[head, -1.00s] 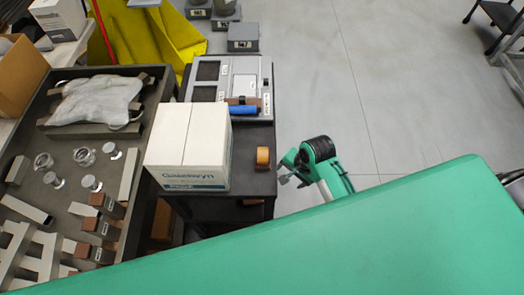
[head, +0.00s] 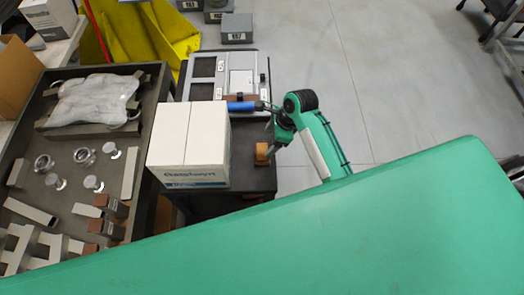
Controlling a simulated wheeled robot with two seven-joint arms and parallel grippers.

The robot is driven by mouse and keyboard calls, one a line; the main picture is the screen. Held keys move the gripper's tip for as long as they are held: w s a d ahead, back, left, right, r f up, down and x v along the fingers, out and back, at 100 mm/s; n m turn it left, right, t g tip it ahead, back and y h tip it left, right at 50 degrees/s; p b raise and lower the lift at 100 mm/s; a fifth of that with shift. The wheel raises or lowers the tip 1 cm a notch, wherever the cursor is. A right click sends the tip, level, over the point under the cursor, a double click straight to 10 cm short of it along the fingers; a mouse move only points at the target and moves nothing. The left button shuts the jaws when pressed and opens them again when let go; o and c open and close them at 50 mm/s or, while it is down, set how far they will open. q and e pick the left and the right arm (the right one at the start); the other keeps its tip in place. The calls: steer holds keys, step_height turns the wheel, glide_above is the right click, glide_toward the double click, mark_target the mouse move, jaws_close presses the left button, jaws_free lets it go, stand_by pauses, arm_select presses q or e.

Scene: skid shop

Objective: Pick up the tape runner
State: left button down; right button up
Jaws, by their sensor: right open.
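A small orange-brown item (head: 262,151), which looks like the tape runner, sits on the dark bench top to the right of the white box. My right gripper (head: 270,136) is open at the bench's right edge, close above and beside this item. One finger seems to overlap its right side, and I cannot tell whether they touch. My left gripper is not in view.
A white carton (head: 190,140) stands left of the item. A blue-handled tool (head: 243,106) lies behind it, by a grey panelled case (head: 222,78). A dark tray (head: 150,100) with metal parts is at left. Open floor lies right.

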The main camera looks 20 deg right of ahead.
mark_target(262, 148)
steer(key=x, duration=0.3)
steer(key=shift+a+f+p, duration=0.25)
steer(key=shift+f+p, duration=0.05)
steer(key=shift+p, duration=0.3)
steer(key=p+x, duration=0.1)
steer(key=x, duration=0.2)
steer(key=shift+a+f, duration=0.1)
steer(key=shift+a, duration=0.05)
steer(key=shift+a+f+p, duration=0.2)
steer(key=shift+f+p, duration=0.1)
steer(key=shift+f, duration=0.3)
steer(key=shift+c, duration=0.2)
steer(key=c, duration=1.1)
steer(key=shift+r, duration=0.15)
steer(key=shift+c, duration=0.2)
